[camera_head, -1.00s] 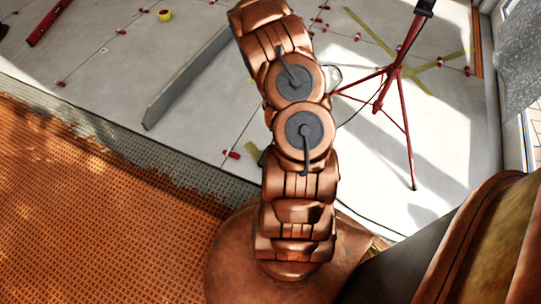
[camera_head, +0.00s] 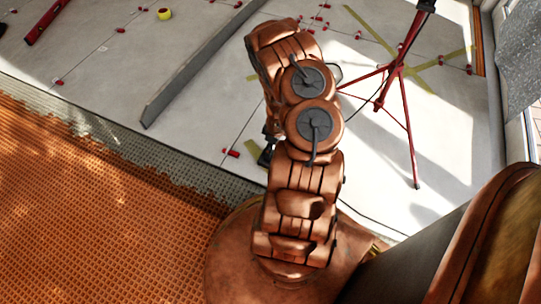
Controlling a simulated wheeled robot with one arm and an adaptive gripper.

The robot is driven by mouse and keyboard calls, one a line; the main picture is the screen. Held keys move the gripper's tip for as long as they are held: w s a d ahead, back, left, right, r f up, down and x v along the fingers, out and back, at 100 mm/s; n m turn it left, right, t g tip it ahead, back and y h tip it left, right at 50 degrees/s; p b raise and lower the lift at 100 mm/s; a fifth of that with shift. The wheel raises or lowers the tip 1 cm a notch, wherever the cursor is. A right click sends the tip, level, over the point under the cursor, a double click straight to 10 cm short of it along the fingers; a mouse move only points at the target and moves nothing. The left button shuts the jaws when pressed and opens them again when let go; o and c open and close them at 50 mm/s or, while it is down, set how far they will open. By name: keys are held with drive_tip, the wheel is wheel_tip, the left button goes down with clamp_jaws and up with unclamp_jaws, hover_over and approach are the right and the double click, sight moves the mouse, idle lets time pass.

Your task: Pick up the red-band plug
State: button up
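Several small red pieces sit along the joints of the pale tiles. One red piece (camera_head: 231,153) lies just left of my arm, near the tile edge. Others are at the left (camera_head: 58,82) and upper left (camera_head: 120,30). They are too small for me to tell which, if any, is the red-band plug. My copper-coloured arm stands across the middle and hides the floor behind it. A dark part of my gripper (camera_head: 265,157) peeks out low at the arm's left side, to the right of the near red piece. Its fingertips and anything between them are mostly hidden.
A grey straightedge (camera_head: 195,68) lies diagonally on the tiles. A red tripod (camera_head: 408,130) stands at the right over yellow tape strips. A yellow roll (camera_head: 164,14) and a red bar (camera_head: 47,22) are at upper left. Orange matting (camera_head: 100,210) covers the lower left.

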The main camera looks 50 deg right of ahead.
drive_tip(key=shift+w+a+f+b, duration=0.1)
drive_tip(key=shift+f+b, duration=0.3)
drive_tip(key=shift+f, duration=0.6)
drive_tip(key=shift+w+a+f+b, duration=0.1)
drive_tip(key=shift+f+b, duration=0.3)
drive_tip(key=shift+f, duration=0.55)
clamp_jaws()
